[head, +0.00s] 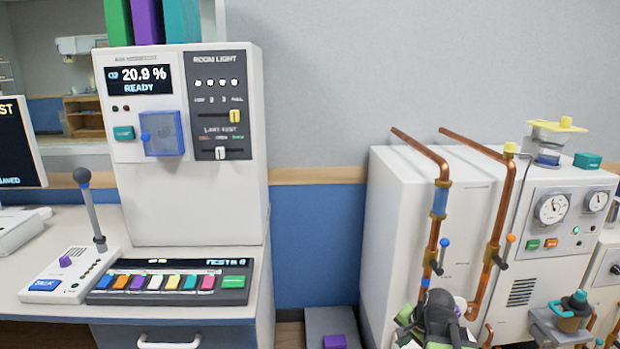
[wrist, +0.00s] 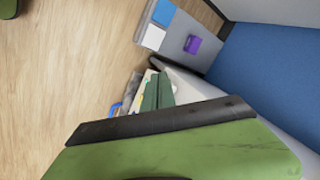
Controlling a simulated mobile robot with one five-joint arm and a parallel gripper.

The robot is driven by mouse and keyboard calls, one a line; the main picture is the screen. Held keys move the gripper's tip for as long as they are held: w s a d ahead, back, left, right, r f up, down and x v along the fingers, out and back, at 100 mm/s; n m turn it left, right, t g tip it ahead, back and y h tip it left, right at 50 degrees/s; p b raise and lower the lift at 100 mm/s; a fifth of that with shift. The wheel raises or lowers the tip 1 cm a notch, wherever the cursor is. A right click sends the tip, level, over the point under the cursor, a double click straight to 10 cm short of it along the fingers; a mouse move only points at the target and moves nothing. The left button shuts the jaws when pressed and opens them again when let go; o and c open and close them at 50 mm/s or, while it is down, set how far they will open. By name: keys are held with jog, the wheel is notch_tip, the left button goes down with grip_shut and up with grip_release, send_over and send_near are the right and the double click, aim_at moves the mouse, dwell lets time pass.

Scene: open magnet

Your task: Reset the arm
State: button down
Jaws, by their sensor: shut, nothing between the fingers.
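My gripper (head: 438,318) shows low in the head view, right of centre, as a dark grey and green shape in front of the white cabinet with copper pipes. It is shut and holds nothing. Its fingertips are hard to make out there. In the wrist view a large green part with a black edge, my own arm or gripper, fills the bottom. The task names no other object.
The white cabinet (head: 385,220) with copper pipes (head: 505,210) and gauges stands close behind my gripper. A desk (head: 262,290) with a white console (head: 190,215) is at left. A grey box (head: 318,322) with a purple block (head: 334,342) stands between. Wooden floor (wrist: 60,80) is open at left in the wrist view.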

jog(key=s+a+f+n+g+h, duration=0.1)
jog(key=s+a+n+g, duration=0.1)
jog(key=s+a+n, duration=0.4)
jog(key=s+a+f+n+g, duration=0.15)
jog(key=a+n, duration=0.25)
jog(key=a, duration=0.5)
notch_tip(320, 180, up, 27)
jog(key=p, duration=2.6)
jog(key=shift+s+d+f+g, duration=0.2)
jog(key=shift+s+d+g, duration=0.15)
jog(key=shift+g, duration=0.1)
